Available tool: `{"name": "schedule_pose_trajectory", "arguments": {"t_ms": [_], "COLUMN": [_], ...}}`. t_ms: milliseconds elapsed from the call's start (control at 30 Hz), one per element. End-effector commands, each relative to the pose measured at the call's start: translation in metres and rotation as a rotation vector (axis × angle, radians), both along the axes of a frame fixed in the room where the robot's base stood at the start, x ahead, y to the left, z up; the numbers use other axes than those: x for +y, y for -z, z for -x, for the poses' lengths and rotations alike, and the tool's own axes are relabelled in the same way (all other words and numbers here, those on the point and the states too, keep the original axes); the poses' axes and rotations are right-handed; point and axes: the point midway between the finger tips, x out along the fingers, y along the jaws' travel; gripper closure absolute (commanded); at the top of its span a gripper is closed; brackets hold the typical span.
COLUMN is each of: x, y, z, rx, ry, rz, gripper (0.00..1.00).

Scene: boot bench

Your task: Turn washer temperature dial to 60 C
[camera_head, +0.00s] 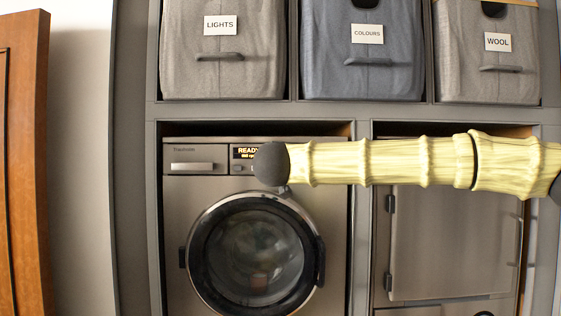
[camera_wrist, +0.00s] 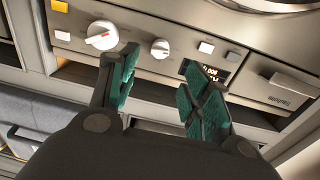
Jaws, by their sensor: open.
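The washer (camera_head: 178,230) stands in the left bay in the head view, its round glass door closed. In the wrist view its panel appears upside down. A large silver dial (camera_wrist: 102,35) with a red mark sits at upper left, and a smaller pale dial (camera_wrist: 160,48) sits to its right. No labels are readable to tell which is the temperature dial. My gripper (camera_wrist: 163,84) is open and empty in front of the panel, with green pads spread. The large dial lies just beyond the left finger; the small dial shows between the fingers. My arm hides both dials in the head view.
The washer's display (camera_head: 245,152) reads READY. The detergent drawer (camera_head: 193,167) is shut. Laundry baskets labelled LIGHTS (camera_head: 225,75), COLOURS (camera_head: 362,80) and WOOL (camera_head: 487,85) sit above. Another appliance (camera_head: 450,245) stands right.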

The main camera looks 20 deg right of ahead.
Motion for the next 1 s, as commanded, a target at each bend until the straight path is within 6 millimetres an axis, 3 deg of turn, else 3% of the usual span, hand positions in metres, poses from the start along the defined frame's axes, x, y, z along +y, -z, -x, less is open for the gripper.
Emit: {"name": "schedule_pose_trajectory", "arguments": {"t_ms": [600, 1000], "x": [-0.025, -0.029], "y": [0.000, 0.001], "z": [-0.074, -0.086], "rx": [0.001, 0.000], "ry": [0.001, 0.000], "rz": [-0.001, -0.001], "gripper": [0.52, 0.52]}}
